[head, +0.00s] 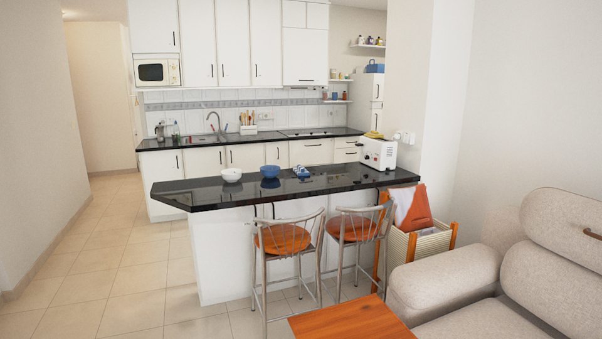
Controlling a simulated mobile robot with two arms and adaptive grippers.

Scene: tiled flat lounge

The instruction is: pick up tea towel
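A small blue and white item (301,171) lies on the black counter, right of a blue bowl; it is too small to tell whether it is a folded towel. An orange and white cloth (414,208) hangs at the wooden-framed basket to the right of the counter's end. I cannot tell which of these, if either, is the tea towel. Neither of my grippers is in view.
The black bar counter (220,194) also holds a white bowl (231,175), a blue bowl (270,171) and a toaster (377,153). Two stools (285,239) (357,228) block its front. A sofa (445,285) and wooden table (352,319) stand nearer. Tiled floor (110,285) is free at left.

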